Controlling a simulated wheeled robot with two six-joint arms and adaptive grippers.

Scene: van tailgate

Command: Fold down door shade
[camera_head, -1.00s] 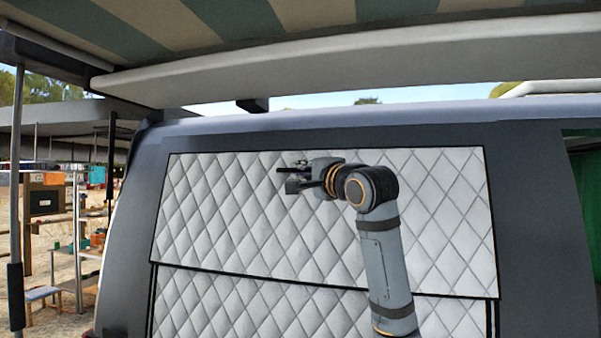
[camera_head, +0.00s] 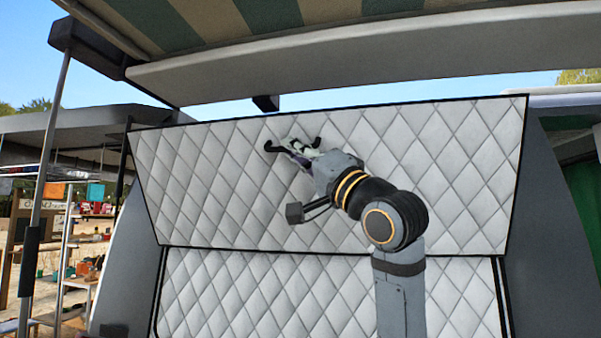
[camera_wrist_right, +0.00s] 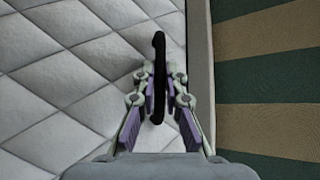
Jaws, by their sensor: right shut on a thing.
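The door shade (camera_head: 220,190) is a light grey quilted panel with a black border across the van's rear opening. Its upper flap leans out toward me from a horizontal fold, with its top edge away from the van. A second quilted part (camera_head: 240,300) lies below the fold. My right gripper (camera_head: 292,148) is at the flap's upper part, left of centre, shut on a black pull loop (camera_wrist_right: 158,90). In the right wrist view the loop stands between the finger pads, close to the flap's dark edge. My left gripper is out of view.
A striped awning (camera_head: 330,14) with a pale grey front bar (camera_head: 350,55) hangs above the flap, with a gap of sky between. An awning pole (camera_head: 45,190) and market shelves (camera_head: 80,260) stand at left.

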